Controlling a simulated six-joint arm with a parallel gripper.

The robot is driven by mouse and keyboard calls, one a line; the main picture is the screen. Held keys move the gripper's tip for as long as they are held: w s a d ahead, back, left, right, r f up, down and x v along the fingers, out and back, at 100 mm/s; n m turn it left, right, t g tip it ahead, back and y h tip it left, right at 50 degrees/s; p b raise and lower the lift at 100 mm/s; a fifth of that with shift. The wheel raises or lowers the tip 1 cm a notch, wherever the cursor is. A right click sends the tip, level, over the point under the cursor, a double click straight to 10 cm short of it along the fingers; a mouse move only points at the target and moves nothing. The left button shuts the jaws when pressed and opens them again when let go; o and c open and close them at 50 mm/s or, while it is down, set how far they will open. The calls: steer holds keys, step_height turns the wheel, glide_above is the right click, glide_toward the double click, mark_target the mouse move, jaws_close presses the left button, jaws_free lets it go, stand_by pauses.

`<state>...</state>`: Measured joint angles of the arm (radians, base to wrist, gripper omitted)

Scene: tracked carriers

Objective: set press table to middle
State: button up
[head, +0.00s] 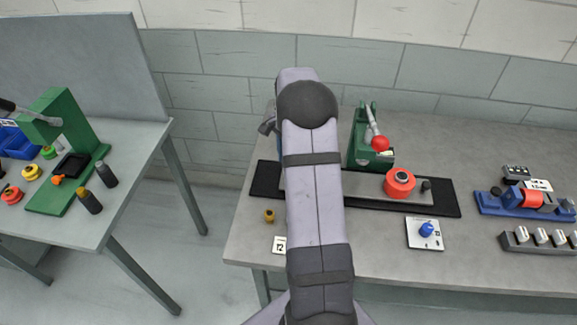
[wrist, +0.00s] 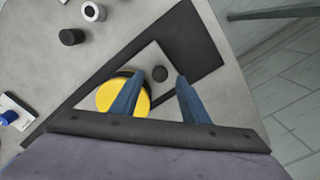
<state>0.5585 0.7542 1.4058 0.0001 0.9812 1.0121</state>
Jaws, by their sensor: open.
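The press table appears to be the long grey plate (head: 360,186) on a black base (head: 447,204) under the green press (head: 365,138). Its right part carries a red disc (head: 400,183) and an upright black knob (head: 426,186); my arm hides the left part. In the wrist view, a grey plate end (wrist: 150,57) on a black base (wrist: 200,45) carries a yellow disc (wrist: 110,95) and a black knob (wrist: 160,74). My gripper (wrist: 160,77) is open, with the knob showing between its fingertips; contact cannot be told. The head view hides the fingers.
A white plate with a blue knob (head: 427,230) lies in front of the press. A blue fixture (head: 525,200) and a grey rack (head: 540,240) stand to the right. A second table (head: 125,150) with another green press is at left, across a floor gap.

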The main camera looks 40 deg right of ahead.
steer(key=shift+r+b, duration=0.55)
steer(key=shift+r, duration=1.85)
steer(key=shift+a, duration=0.3)
steer(key=s+a+r+n, duration=0.1)
steer(key=s+a+n, duration=0.3)
steer(key=a, duration=0.6)
steer(key=s+a+f+n, duration=0.3)
steer(key=s+a+n, duration=1.1)
steer(key=s+a, duration=0.2)
steer(key=w+a+f+m+t+y+b, duration=0.1)
steer(key=a+f+m+b, duration=0.15)
steer(key=f+b, duration=1.25)
steer(key=w+a+f+m+t+y+b, duration=0.1)
steer(key=a+f+m+y+b, duration=0.15)
steer(key=f+b, duration=1.25)
steer(key=s+d+f+n+g+h+b, duration=0.1)
steer(key=d+f+n+b, duration=0.1)
steer(key=f+b, duration=1.1)
steer(key=s+d+f+n+g+h+b, duration=0.1)
steer(key=d+f+n+h+b, duration=0.1)
steer(key=f+b, duration=1.2)
steer(key=shift+s+d+f+n, duration=0.2)
steer(key=shift+d+n, duration=0.3)
